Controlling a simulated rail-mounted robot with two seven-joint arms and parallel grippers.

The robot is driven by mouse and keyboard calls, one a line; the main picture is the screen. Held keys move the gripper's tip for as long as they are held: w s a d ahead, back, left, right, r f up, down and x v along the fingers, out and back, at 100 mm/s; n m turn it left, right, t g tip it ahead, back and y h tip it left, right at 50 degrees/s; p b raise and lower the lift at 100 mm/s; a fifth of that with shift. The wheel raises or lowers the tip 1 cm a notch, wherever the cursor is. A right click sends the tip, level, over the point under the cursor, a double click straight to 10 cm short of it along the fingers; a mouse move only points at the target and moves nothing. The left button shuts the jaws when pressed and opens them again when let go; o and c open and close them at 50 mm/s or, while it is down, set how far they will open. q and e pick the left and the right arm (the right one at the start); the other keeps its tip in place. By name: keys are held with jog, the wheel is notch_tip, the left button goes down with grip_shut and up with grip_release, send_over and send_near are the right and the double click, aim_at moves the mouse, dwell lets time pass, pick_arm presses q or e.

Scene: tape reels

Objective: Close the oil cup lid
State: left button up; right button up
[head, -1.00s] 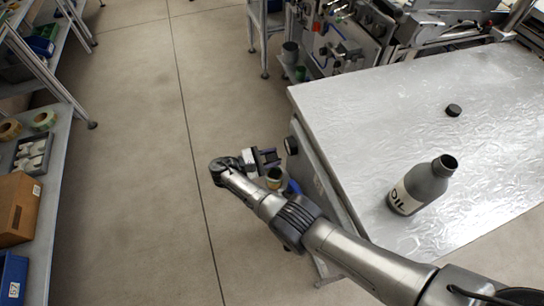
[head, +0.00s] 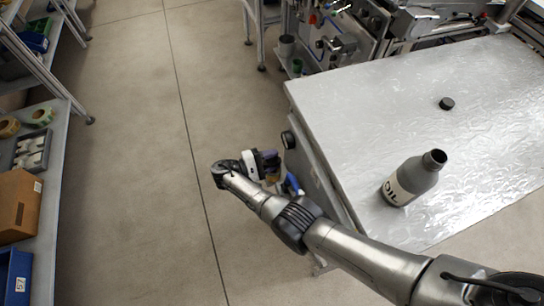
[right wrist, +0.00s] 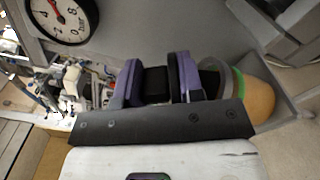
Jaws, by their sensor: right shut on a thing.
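My right gripper (head: 264,164) is beside the machine's side panel, left of the metal table. In the right wrist view its purple-padded fingers (right wrist: 155,82) are closed on a small black piece, which looks like the oil cup lid (right wrist: 155,80). The oil cup (right wrist: 258,98), with an amber body and a green band, lies just to the right of the fingers in that view. A grey ring shows between it and the finger. In the head view the cup is mostly hidden by the gripper. I cannot tell how far the lid is open. My left gripper is not in view.
A grey oil bottle (head: 414,178) stands uncapped on the metal table (head: 360,110); its black cap (head: 447,103) lies farther back. A round gauge (right wrist: 62,16) is close to the gripper. Shelves with boxes (head: 18,205) stand at the left, with clear floor between.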

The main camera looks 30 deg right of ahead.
jog(key=shift+w+r+m, duration=0.1)
jog(key=shift+r+m, duration=0.25)
jog(key=shift+m, duration=0.05)
jog(key=o, duration=0.8)
jog(key=shift+c, duration=0.2)
jog(key=shift+o, duration=0.2)
jog(key=shift+f, duration=0.15)
jog(key=shift+f, duration=0.15)
